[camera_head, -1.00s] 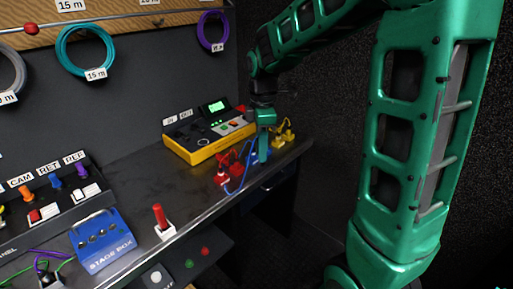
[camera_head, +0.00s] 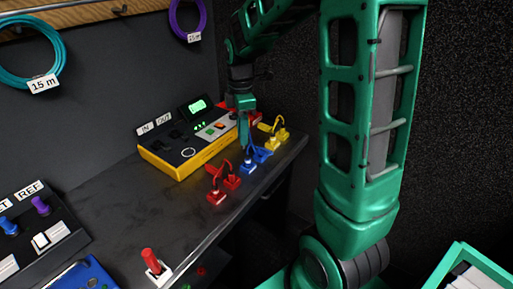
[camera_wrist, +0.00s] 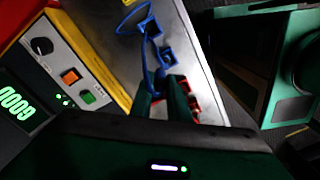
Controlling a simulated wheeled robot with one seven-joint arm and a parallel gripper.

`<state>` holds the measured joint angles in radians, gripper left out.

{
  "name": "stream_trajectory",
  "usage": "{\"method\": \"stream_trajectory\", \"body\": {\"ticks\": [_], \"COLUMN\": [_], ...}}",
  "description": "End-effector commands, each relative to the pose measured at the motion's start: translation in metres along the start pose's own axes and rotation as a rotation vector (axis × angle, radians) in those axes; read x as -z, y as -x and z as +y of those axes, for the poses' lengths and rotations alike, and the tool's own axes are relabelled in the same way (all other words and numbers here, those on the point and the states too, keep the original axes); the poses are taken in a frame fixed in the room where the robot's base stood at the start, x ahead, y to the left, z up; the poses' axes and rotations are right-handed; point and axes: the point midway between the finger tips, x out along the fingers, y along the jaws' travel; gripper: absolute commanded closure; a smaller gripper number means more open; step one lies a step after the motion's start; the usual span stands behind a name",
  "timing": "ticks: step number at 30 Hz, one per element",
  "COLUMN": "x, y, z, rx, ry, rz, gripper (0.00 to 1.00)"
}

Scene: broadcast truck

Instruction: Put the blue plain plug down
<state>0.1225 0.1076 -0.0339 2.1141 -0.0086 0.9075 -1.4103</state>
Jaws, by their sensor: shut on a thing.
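My gripper (camera_head: 243,138) is low over the far part of the desk, pointing down, just behind the blue plug group. In the wrist view its two dark green fingers (camera_wrist: 161,100) are close together around a blue piece with cable (camera_wrist: 159,76), which I take as the blue plain plug. Two blue blocks (camera_head: 247,166) (camera_head: 262,154) sit on the desk beside the fingers, and they show in the wrist view (camera_wrist: 166,55) too. A blue cable loops there. The gripper hides part of the held plug, and I cannot tell whether it touches the desk.
Red plugs (camera_head: 217,197) stand left of the blue ones and yellow plugs (camera_head: 277,138) right, near the desk's front edge. A yellow-sided box (camera_head: 190,163) with screen and buttons is close on the left. The desk (camera_head: 115,205) is bare between it and the red switch (camera_head: 152,262).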

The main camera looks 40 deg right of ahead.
Motion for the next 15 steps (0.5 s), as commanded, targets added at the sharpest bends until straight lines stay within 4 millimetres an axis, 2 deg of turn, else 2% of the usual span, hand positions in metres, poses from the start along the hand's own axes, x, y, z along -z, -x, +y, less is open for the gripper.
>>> {"method": "stream_trajectory", "body": {"ticks": [3, 9, 15], "x": [-0.023, -0.054, -0.067], "y": [-0.015, -0.036, -0.045], "z": [0.011, 0.026, 0.033], "rx": [0.003, 0.002, 0.001], "ry": [-0.004, -0.002, 0.000], "rz": [-0.001, 0.000, 0.000], "gripper": [1.00, 1.00, 1.00]}}
